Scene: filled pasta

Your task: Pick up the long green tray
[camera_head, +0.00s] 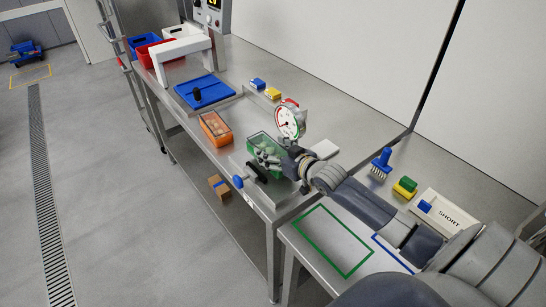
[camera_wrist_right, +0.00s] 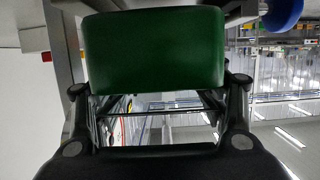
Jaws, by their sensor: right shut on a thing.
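The long green tray (camera_head: 262,141) holds pale round pieces and is at the metal table's front part, beside a round dial gauge (camera_head: 289,122). My right gripper (camera_head: 268,158) is at the tray's near end, shut on it. In the right wrist view the tray's green end wall (camera_wrist_right: 155,48) fills the space between the fingers (camera_wrist_right: 158,90). I cannot tell whether the tray rests on something or is lifted. The arm and gripper hide part of its near side. My left gripper is not in view.
An orange tray (camera_head: 215,129) stands to the left of the green one. Behind are a blue board (camera_head: 205,91) and yellow and blue blocks (camera_head: 272,93). A green outlined area (camera_head: 334,240) on the nearer table is empty. A brush (camera_head: 381,163) and a white "SHORT" bin (camera_head: 448,215) stand right.

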